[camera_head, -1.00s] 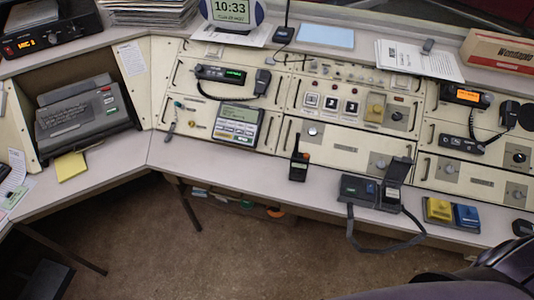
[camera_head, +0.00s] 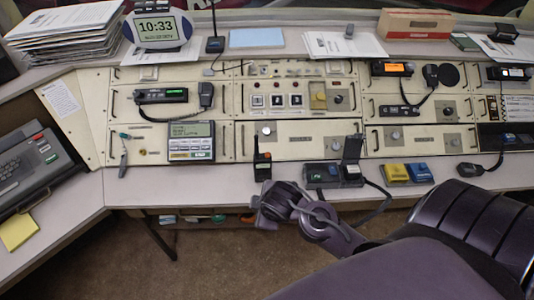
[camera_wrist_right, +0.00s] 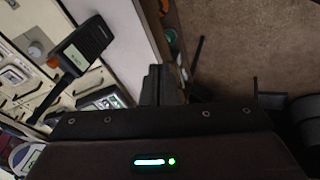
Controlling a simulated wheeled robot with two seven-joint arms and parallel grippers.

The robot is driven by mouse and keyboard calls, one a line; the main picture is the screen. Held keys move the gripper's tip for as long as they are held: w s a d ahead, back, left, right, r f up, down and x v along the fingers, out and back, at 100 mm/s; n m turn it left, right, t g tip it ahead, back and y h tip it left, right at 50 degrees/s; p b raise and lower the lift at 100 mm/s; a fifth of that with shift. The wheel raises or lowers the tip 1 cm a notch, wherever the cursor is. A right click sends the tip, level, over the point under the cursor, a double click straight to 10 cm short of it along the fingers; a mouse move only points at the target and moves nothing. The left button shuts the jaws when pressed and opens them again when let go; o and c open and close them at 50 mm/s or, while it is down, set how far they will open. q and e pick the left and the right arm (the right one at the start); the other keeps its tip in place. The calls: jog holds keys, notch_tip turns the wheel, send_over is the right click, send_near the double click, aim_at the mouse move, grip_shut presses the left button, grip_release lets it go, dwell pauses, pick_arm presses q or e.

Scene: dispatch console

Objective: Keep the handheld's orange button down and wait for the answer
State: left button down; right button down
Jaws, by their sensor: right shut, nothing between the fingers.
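The handheld (camera_head: 262,168) is a small black radio with a stub antenna, standing at the front of the counter. In the right wrist view the handheld (camera_wrist_right: 88,40) shows at upper left, its antenna pointing down-left. My left gripper is not in view.
A dark unit with a raised lid (camera_head: 322,174) stands right of the handheld, its cable hanging over the edge. Yellow (camera_head: 394,173) and blue (camera_head: 419,172) blocks lie farther right. The counter (camera_head: 215,182) left of the handheld is clear. A keyboard device (camera_head: 30,165) sits far left.

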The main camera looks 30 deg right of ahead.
jog(key=w+d+r+n+t, duration=0.1)
jog(key=w+r+n+t, duration=0.1)
jog(key=w+r+n, duration=0.45)
notch_tip(320, 180, up, 6)
jog(key=n+t+y, duration=0.2)
jog(key=n, duration=2.9)
send_over(268, 155)
jog(key=shift+s+d, duration=0.25)
jog(key=shift+s, duration=0.1)
notch_tip(268, 155, down, 8)
jog(key=b, duration=0.5)
jog(key=shift+r+b, duration=0.1)
jog(key=shift+b, duration=0.25)
jog(key=shift+f+b, duration=0.45)
jog(key=shift+b, duration=0.15)
